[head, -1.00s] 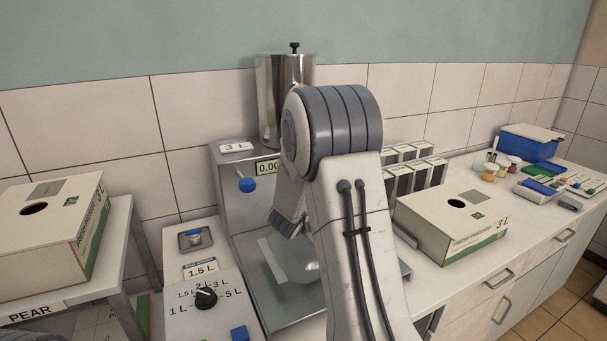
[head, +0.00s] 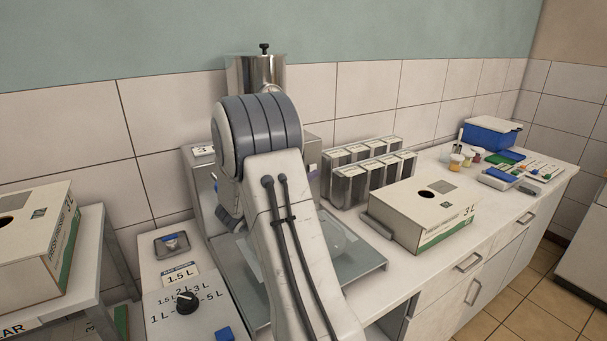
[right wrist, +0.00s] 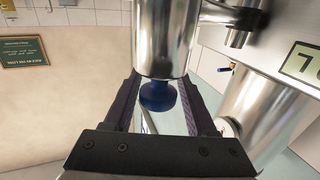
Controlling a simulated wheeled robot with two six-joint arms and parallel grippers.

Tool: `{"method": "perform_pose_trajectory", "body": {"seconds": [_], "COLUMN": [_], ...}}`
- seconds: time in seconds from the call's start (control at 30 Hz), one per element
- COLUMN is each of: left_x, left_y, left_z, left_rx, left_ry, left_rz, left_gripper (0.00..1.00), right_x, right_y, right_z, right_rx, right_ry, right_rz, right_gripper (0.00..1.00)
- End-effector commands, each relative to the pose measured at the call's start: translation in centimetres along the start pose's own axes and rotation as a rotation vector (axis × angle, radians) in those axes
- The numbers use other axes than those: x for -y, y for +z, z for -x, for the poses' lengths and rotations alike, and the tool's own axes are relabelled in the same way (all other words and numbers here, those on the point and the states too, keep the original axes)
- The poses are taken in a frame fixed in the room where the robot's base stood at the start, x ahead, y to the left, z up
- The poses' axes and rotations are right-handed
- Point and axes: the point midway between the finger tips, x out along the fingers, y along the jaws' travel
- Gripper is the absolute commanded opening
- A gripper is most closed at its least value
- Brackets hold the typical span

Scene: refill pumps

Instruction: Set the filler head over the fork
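In the right wrist view, a shiny steel cylinder with a blue knob, which I take as the filler head (right wrist: 162,38), sits between the two dark fingers of my right gripper (right wrist: 160,92). The fingers meet its sides around the blue-knob end, and it hides their tips. In the head view my right arm covers most of this gripper; only a dark part shows left of the arm, in front of the filling machine (head: 198,188). The filler head is hidden there. I cannot make out the fork. My left gripper is not in view.
A steel hopper (head: 257,72) tops the machine. A control panel with a black dial (head: 187,302) is at front left. A 3 L carton (head: 425,215) and several upright packs (head: 350,187) stand right. Another carton (head: 30,235) is on the left stand. Free counter lies right of the carton.

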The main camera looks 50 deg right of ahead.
Motion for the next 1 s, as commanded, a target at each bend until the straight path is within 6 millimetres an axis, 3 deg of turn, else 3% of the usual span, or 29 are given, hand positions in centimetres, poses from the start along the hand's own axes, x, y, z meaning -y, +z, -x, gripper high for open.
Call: {"method": "perform_pose_trajectory", "body": {"seconds": [0.43,0.8,1.0], "left_x": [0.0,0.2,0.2], "left_y": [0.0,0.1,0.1], "left_z": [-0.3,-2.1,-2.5], "left_rx": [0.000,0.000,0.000], "left_ry": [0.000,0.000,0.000], "left_rz": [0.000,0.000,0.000], "left_gripper": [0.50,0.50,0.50], "right_x": [-0.1,0.0,-0.1], "right_y": [0.2,0.2,0.1], "right_z": [0.6,7.5,9.9], "right_rx": [0.002,0.002,0.002], "right_ry": [-0.001,-0.003,-0.001], "right_rz": [0.002,-0.001,0.001], "right_gripper": [0.71,0.71,0.71]}}
